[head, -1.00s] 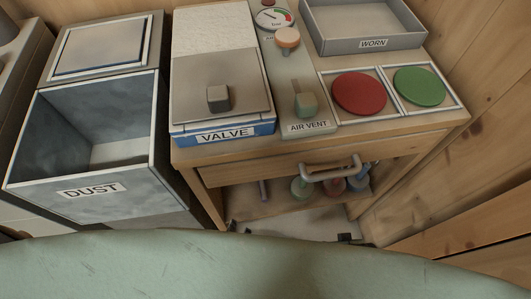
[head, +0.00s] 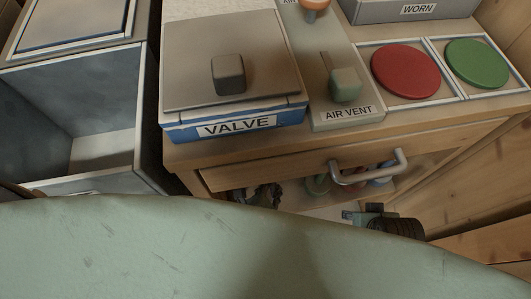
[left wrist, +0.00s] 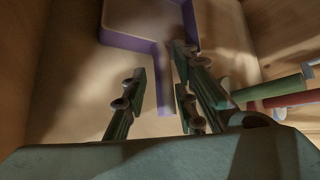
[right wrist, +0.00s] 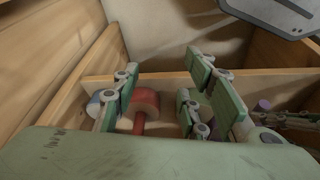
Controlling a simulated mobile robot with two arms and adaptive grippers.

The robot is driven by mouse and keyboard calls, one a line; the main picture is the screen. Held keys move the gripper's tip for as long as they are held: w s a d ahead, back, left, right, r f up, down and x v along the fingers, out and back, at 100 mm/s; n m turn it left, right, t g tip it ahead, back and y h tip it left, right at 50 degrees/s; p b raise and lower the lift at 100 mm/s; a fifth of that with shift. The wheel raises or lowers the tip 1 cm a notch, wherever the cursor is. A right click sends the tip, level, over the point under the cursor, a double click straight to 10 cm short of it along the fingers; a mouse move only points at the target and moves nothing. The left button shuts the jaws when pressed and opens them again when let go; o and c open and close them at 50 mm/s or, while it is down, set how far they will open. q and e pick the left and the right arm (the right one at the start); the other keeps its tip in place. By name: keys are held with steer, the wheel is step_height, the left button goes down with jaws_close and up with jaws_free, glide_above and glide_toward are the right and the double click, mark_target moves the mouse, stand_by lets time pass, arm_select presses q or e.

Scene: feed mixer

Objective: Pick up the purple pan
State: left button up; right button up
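The purple pan (left wrist: 195,12) is at the top of the left wrist view, a shallow angular pan on the wooden shelf. Its straight handle (left wrist: 167,88) points toward my left gripper (left wrist: 158,90). That gripper is open, with one finger on each side of the handle; I cannot tell if they touch it. In the head view my left gripper (head: 262,195) is a dark shape under the drawer, and the pan is not visible there. My right gripper (right wrist: 165,85) is open, with a red round-headed object (right wrist: 139,106) visible beyond its fingers.
The drawer handle (head: 368,168) sticks out above both grippers. A green-handled object (left wrist: 268,88) and a red one lie right of the pan. Shelf walls (right wrist: 60,70) enclose the space. The valve box (head: 235,120) and red button (head: 405,71) are on top; the dust bin (head: 150,110) stands left.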

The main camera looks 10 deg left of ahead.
arm_select(q)
steer(key=shift+b+x, duration=1)
steer(key=shift+x, duration=1.85)
steer(key=shift+d, duration=0.2)
arm_select(e)
steer(key=v, duration=0.6)
steer(key=shift+w+d, duration=0.1)
steer(key=shift+w, duration=0.05)
arm_select(q)
jaws_close()
